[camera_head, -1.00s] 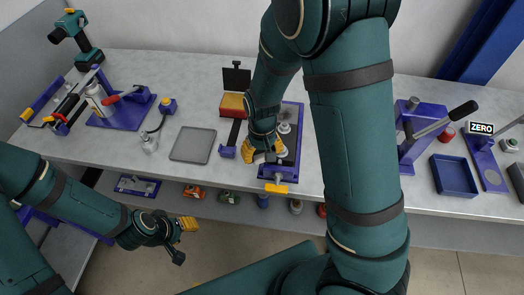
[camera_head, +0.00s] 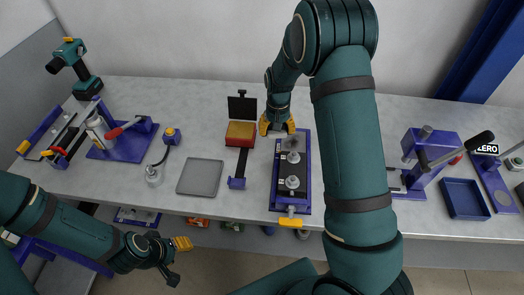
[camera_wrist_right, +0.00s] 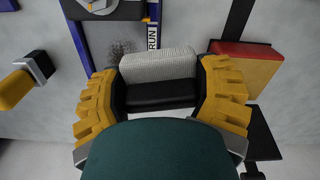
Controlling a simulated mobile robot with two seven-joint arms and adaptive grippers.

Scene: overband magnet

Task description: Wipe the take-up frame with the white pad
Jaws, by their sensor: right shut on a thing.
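My right gripper (camera_head: 277,126) is shut on the white pad (camera_wrist_right: 158,65), which sits between its yellow fingers in the right wrist view. The gripper is at the back end of the blue frame (camera_head: 308,180), which I take to be the take-up frame. A dark speckled smudge (camera_head: 290,144) shows near this back end, just right of and in front of the gripper. It also shows in the right wrist view (camera_wrist_right: 122,48), beside the pad. I cannot tell whether the pad touches the frame. My left gripper (camera_head: 180,259) hangs in front of the bench, apart from everything; its jaw opening is unclear.
A grey tray (camera_head: 200,177) lies farther left. A blue lever device (camera_head: 430,155) and a blue bin (camera_head: 464,199) stand on the right. The rear bench is mostly clear.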

